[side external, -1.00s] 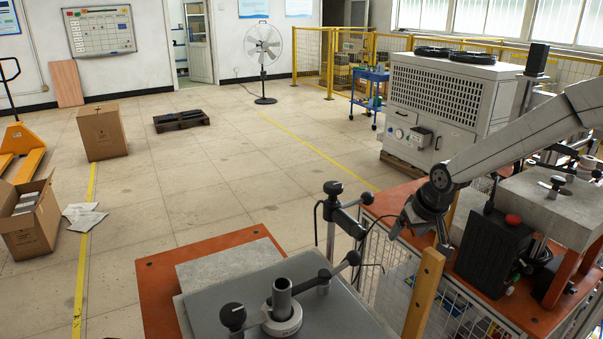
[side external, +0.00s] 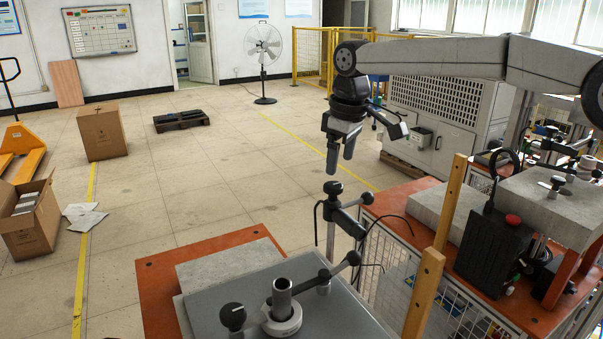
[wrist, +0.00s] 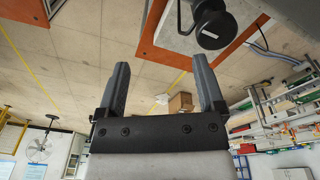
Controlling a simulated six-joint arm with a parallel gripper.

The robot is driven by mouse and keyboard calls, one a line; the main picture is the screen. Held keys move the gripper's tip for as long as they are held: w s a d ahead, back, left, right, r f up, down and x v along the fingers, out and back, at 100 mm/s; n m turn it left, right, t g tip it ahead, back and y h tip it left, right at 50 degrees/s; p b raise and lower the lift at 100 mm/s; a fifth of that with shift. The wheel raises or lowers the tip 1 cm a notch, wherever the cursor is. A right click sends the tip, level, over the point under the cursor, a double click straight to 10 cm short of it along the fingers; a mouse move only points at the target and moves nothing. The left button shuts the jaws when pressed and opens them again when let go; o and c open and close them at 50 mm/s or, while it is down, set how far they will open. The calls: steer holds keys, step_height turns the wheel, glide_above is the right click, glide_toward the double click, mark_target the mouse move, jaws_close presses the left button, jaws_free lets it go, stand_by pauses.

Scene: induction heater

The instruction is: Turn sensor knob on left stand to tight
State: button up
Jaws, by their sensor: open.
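The stand (side external: 331,239) is a thin upright metal post with a dark clamp (side external: 347,220) at the near table's right edge. A black knob (side external: 333,188) tops it, and another black knob (side external: 367,198) sits to its right. My gripper (side external: 341,164) is open and empty, pointing down, and appears just above the top knob in the side view, with a visible gap. In the wrist view its fingers (wrist: 160,63) are spread with nothing between them. A black knob with a white mark (wrist: 211,38) shows beyond the right fingertip, beside a metal post (wrist: 187,14).
A grey plate (side external: 215,290) carries a metal tube (side external: 282,298), a black knob (side external: 232,317) and a ball-ended lever (side external: 353,258). Thin cables hang around the stand. Wooden posts (side external: 424,294) and a black box with a red button (side external: 494,250) stand at right.

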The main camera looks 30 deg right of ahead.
mark_target(333, 185)
steer(key=s+a+r+n, duration=0.1)
steer(key=s+a+r+n+g, duration=0.1)
steer(key=r, duration=0.1)
steer(key=s+a+r+n, duration=0.1)
steer(key=a+r, duration=0.1)
steer(key=shift+s+r, duration=0.25)
steer(key=shift+s, duration=0.05)
steer(key=shift+f, duration=0.1)
steer(key=shift+f, duration=3.9)
jaws_close()
